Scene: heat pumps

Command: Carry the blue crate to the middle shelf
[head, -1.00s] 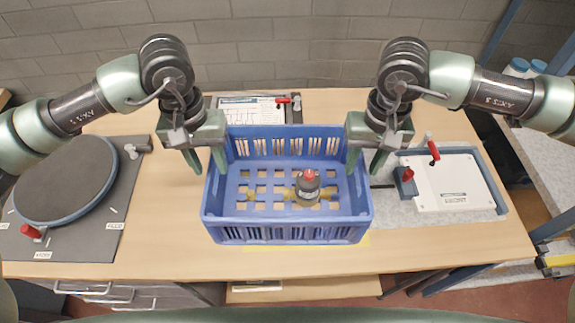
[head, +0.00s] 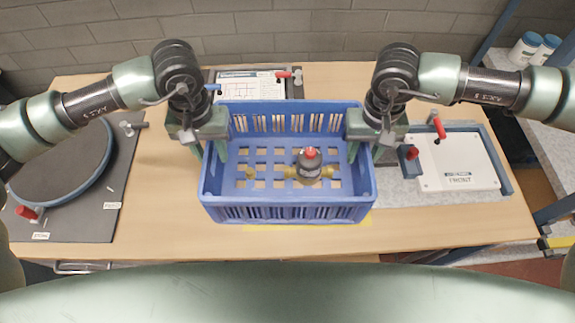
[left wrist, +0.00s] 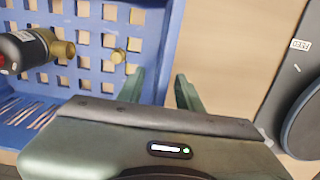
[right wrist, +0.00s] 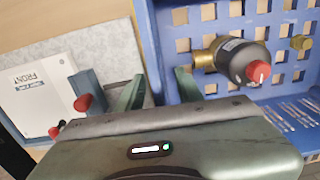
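The blue crate (head: 285,214) stands on the wooden workbench, with slotted walls and a grid floor. In it lie a dark pump part with a red cap (head: 310,165) and brass ends, and a small brass fitting (head: 250,172). My left gripper (head: 208,157) is open at the crate's left wall, one finger inside and one outside. My right gripper (head: 365,156) is open across the right wall in the same way. In both wrist views, the crate wall runs between spread fingers. Part of a grey shelf (head: 552,148) in a blue frame shows at the right; which level is unclear.
On the wooden bench (head: 160,235), a dark mat with a round plate (head: 55,160) lies left. A white panel marked FRONT (head: 455,165) lies right on a grey mat. A diagram board (head: 250,88) lies behind the crate.

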